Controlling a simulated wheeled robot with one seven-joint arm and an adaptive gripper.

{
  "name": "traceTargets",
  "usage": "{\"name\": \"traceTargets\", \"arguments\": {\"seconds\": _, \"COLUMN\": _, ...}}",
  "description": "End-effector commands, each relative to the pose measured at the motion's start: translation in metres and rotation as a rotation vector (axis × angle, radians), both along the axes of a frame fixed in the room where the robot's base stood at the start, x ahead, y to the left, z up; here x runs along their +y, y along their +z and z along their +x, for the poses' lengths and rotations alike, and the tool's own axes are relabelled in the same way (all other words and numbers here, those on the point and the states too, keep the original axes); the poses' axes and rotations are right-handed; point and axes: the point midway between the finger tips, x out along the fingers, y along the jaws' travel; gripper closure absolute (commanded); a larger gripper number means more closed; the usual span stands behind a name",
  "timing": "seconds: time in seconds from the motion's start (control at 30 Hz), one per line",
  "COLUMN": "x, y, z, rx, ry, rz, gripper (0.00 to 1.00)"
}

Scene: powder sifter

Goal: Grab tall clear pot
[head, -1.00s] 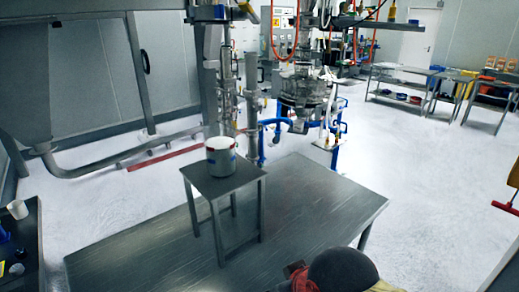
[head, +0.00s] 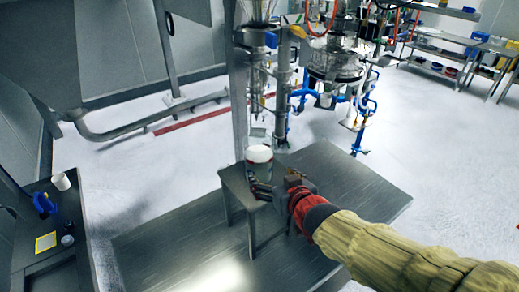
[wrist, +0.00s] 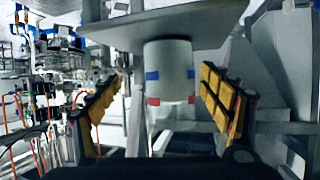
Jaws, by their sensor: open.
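The tall clear pot (head: 260,158) stands upright on the small grey stool (head: 233,181), with a whitish filling showing. In the wrist view, which looks upside down, the pot (wrist: 169,72) has blue and red marks on its side.
The stool stands on a large metal platform (head: 180,243). A side table (head: 60,258) at the left carries a white cup (head: 61,181), a blue item and a yellow square. Sifter pipework (head: 335,65) rises behind the stool. The white floor at right is open.

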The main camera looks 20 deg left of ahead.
Motion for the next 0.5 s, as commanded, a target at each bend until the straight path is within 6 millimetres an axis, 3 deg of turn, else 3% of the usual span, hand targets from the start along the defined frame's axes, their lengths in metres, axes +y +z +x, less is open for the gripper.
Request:
{"name": "traceTargets", "arguments": {"seconds": 0.1, "x": 0.018, "y": 0.001, "z": 0.001, "rx": -0.012, "ry": 0.032, "rz": 0.018, "gripper": 0.13}}
{"name": "traceTargets", "arguments": {"seconds": 0.5, "x": 0.039, "y": -0.015, "z": 0.032, "rx": -0.014, "ry": 0.032, "rz": 0.02, "gripper": 0.13}}
